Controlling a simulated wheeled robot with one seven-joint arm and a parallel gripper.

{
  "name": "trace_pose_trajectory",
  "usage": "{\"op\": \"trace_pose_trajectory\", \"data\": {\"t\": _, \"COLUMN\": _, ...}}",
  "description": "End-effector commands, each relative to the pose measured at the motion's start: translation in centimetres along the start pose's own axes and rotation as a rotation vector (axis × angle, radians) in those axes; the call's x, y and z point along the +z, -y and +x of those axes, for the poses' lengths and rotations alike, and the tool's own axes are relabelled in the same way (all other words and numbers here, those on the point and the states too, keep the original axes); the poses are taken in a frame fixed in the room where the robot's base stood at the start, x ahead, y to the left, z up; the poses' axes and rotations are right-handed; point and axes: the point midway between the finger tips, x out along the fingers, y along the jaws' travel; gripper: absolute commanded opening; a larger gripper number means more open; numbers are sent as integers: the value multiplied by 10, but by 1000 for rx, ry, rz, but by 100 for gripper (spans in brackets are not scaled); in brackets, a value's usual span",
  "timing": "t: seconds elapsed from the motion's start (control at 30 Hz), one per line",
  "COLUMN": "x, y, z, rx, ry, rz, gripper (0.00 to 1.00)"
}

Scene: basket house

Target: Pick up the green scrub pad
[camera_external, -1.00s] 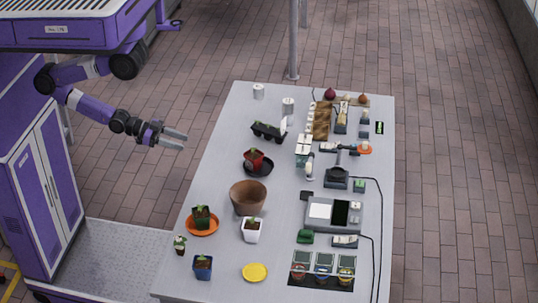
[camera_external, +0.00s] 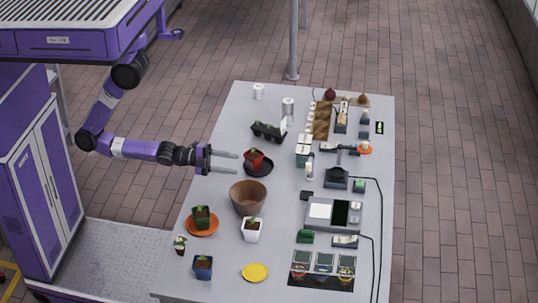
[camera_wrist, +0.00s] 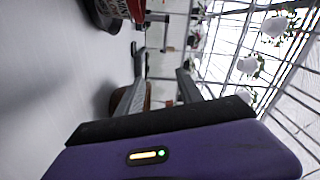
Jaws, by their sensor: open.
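A small dark-green pad-like object (camera_external: 305,237) lies on the table in front of the grey scale, in the external view. A smaller green block (camera_external: 359,186) lies behind the scale; I cannot tell for certain which of the two is the scrub pad. My gripper (camera_external: 236,163) is open and empty, its fingers pointing right over the table's left side near the red pot. It is well to the left of both green things. In the wrist view my fingers (camera_wrist: 160,62) stand apart with nothing gripped; neither green thing can be made out there.
A brown pot (camera_external: 248,198), a white pot (camera_external: 251,230) and a grey scale (camera_external: 333,213) stand between or around the green things. A yellow saucer (camera_external: 254,272) lies near the front. Cables run along the right.

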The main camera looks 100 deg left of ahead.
Motion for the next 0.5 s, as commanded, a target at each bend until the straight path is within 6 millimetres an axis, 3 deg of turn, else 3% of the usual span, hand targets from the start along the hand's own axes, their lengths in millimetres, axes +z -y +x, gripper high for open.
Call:
{"op": "trace_pose_trajectory", "data": {"t": 0.1, "x": -5, "y": 9, "z": 50, "rx": -65, "ry": -1, "rz": 259, "gripper": 44}}
{"op": "trace_pose_trajectory", "data": {"t": 0.33, "x": -21, "y": 42, "z": 136, "rx": -153, "ry": 51, "rz": 766, "gripper": 44}}
{"op": "trace_pose_trajectory", "data": {"t": 0.5, "x": -53, "y": 49, "z": 202, "rx": -114, "ry": 73, "rz": 1091, "gripper": 44}}
